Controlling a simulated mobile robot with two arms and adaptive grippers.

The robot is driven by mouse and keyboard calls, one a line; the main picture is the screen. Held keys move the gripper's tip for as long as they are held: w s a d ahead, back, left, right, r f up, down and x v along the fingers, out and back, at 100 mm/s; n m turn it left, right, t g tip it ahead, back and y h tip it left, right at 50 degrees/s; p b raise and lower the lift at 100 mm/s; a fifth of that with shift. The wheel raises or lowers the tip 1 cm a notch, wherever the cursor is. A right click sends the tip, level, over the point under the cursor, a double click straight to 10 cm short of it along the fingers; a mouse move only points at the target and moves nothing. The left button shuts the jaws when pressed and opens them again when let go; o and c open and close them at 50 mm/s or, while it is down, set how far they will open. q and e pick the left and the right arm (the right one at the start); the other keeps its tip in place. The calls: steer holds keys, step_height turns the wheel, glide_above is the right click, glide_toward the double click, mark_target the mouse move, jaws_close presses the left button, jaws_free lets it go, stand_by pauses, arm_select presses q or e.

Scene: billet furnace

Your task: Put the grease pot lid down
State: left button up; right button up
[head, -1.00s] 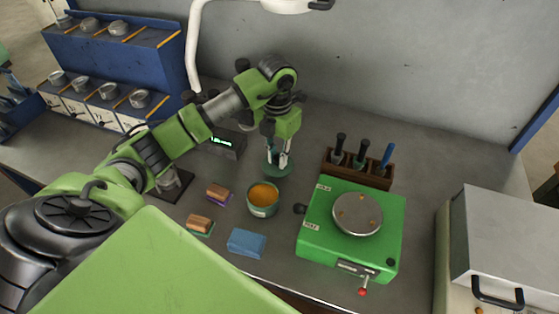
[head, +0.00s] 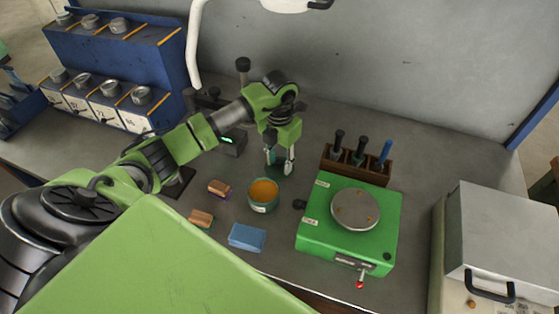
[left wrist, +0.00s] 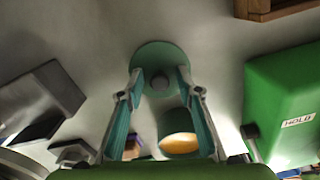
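The grease pot lid is a teal disc (left wrist: 160,53) with a small round knob (left wrist: 160,82). It lies flat on the grey bench just behind the grease pot, as far as I can tell. My left gripper (head: 279,165) points down over the lid, and in the head view its fingers partly hide it. In the left wrist view the fingers (left wrist: 159,78) stand apart on either side of the knob, with clear gaps. The teal grease pot (head: 263,208) stands uncovered with orange grease inside; it also shows in the left wrist view (left wrist: 180,145). My right gripper is not in view.
A green hotplate device (head: 325,235) stands right of the pot, with a wooden tool rack (head: 362,174) behind it. A folded blue cloth (head: 247,237) and two brushes or blocks (head: 218,188) lie in front and left. A dark box with a green display (head: 232,145) stands behind the arm.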

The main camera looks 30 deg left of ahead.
mark_target(280, 162)
arm_select(q)
steer(key=shift+r, duration=0.45)
step_height(280, 162, up, 11)
steer(key=b, duration=0.3)
steer(key=shift+r, duration=0.15)
